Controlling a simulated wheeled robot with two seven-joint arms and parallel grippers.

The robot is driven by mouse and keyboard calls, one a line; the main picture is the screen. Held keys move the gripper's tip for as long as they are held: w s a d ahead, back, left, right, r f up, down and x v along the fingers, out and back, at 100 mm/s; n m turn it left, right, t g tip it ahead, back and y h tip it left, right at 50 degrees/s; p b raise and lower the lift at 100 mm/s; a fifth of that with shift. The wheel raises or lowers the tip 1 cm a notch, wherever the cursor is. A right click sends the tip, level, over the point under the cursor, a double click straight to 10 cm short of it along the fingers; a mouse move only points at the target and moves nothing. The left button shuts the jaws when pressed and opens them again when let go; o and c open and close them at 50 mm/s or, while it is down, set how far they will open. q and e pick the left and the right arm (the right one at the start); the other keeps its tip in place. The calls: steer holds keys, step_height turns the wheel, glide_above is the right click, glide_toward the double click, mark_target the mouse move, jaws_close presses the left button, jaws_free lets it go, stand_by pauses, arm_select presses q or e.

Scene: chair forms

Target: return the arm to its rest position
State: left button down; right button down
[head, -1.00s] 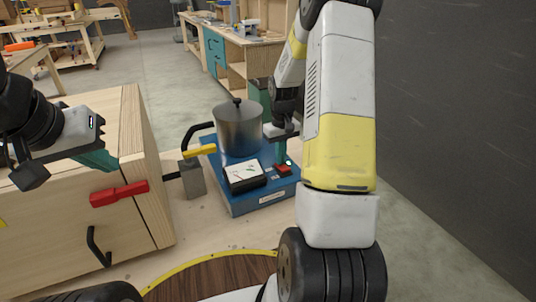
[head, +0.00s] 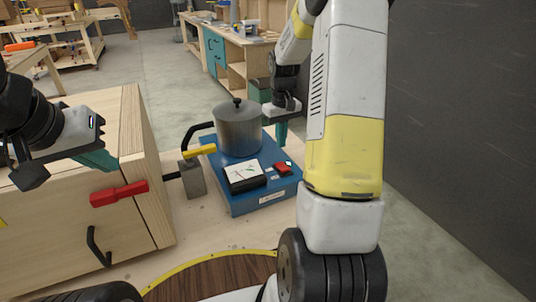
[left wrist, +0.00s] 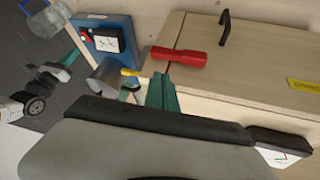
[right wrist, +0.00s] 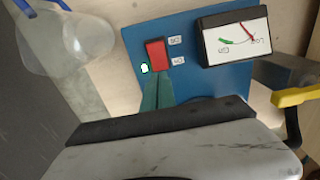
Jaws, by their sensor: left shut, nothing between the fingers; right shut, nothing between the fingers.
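My right arm comes down at the right of the head view. Its gripper (head: 282,134) has green fingers, shut and empty, above the back right of a blue base (head: 237,207). The red switch (head: 283,169) on that base is clear of the fingers. In the right wrist view the shut fingertips (right wrist: 157,82) appear just below the red switch (right wrist: 156,55), with a small pale-green light beside it. My left gripper (head: 98,159) is at the left over the wooden box, its green fingers shut and empty; they also show in the left wrist view (left wrist: 161,92).
A lidded metal pot (head: 239,130) stands on the blue base beside a gauge (head: 244,176). A yellow-handled lever (head: 199,150) is left of the pot. A wooden box (head: 60,205) with a red handle (head: 119,194) stands at left. A dark wall (head: 460,100) is at right.

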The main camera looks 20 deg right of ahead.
stand_by(0.3)
steer(key=s+a+r+t, duration=0.2)
steer(key=s+a+r, duration=0.25)
steer(key=r, duration=0.45)
steer(key=s+a+r+t, duration=0.1)
steer(key=s+a+r, duration=0.2)
steer(key=s, duration=0.3)
steer(key=s+a+r+t+y, duration=0.1)
steer(key=s+a+r, duration=0.1)
steer(key=s, duration=0.5)
steer(key=s+a+r+m+t+y, duration=0.1)
steer(key=s+a+r+t, duration=0.1)
steer(key=s, duration=0.4)
step_height(320, 180, up, 2)
steer(key=shift+s+a+r, duration=0.2)
steer(key=shift+a, duration=0.65)
